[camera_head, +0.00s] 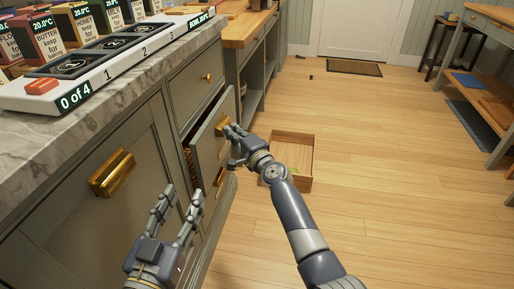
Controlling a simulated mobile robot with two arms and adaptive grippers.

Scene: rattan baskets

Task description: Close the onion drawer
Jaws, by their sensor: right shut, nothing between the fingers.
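A grey-green drawer (207,139) with a brass handle (222,126) stands partly out from the cabinet under the counter. Whether it holds onions cannot be told from here; only a narrow dark gap shows behind its front. My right gripper (233,133) is shut and empty at the outer face of this drawer, beside the handle; whether it touches cannot be told. My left gripper (181,192) is open and empty, low in front of the cabinet, with its fingers pointing up.
A closed upper drawer (194,85) and a cabinet door with a large brass handle (112,174) are nearby. The marble counter (130,91) holds a numbered white board (105,76) and several cartons. A wooden box (304,159) is partly behind my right arm.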

